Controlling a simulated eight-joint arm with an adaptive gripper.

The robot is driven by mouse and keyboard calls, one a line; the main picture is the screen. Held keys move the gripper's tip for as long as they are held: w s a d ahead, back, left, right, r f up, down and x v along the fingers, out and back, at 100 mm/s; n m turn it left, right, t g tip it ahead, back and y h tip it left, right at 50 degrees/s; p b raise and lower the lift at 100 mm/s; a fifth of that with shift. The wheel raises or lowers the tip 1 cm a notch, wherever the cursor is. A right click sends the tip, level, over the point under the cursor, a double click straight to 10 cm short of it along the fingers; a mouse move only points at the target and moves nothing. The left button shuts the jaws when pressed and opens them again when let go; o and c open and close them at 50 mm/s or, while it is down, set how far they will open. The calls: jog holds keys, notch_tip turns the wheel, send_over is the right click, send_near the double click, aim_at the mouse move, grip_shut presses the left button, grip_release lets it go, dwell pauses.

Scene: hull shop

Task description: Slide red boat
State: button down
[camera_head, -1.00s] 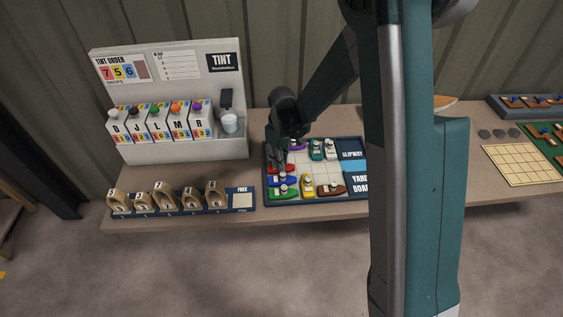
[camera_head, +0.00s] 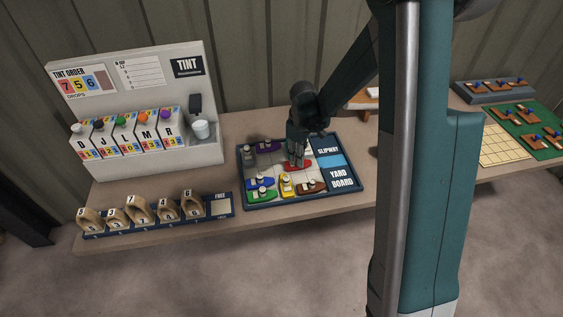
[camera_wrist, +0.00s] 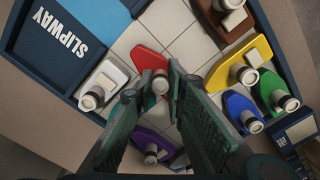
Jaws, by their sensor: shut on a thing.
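The red boat (camera_head: 293,167) is near the middle of the yard board (camera_head: 243,199), directly under my gripper (camera_head: 296,163). In the wrist view, the red boat's hull (camera_wrist: 147,59) shows beyond the fingertips, and its pale round funnel sits between the fingers of my gripper (camera_wrist: 158,86). My gripper is shut on that boat. Bare pale cells lie beside it. The blue label area with the word SLIPWAY (camera_head: 328,148) is at the board's right side. My gripper and arm hide part of the back of the board in the head view.
On the board, the yellow boat (camera_head: 287,185), blue boat (camera_head: 260,183), green boat (camera_head: 262,194) and brown boat (camera_head: 311,187) stand in front. A purple boat (camera_head: 266,145) is behind. A white boat (camera_wrist: 103,84) stands near the slipway. The tint dispenser (camera_head: 130,90) stands left.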

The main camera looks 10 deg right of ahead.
jog(key=d+b, duration=0.1)
jog(key=d, duration=1.4)
jog(key=c, duration=2.3)
grip_release()
jog(key=shift+d, duration=0.1)
jog(key=shift+r, duration=0.1)
jog(key=shift+a+r, duration=0.2)
jog(key=shift+r, duration=0.2)
jog(key=shift+d+r, duration=0.1)
jog(key=shift+r, duration=5.45)
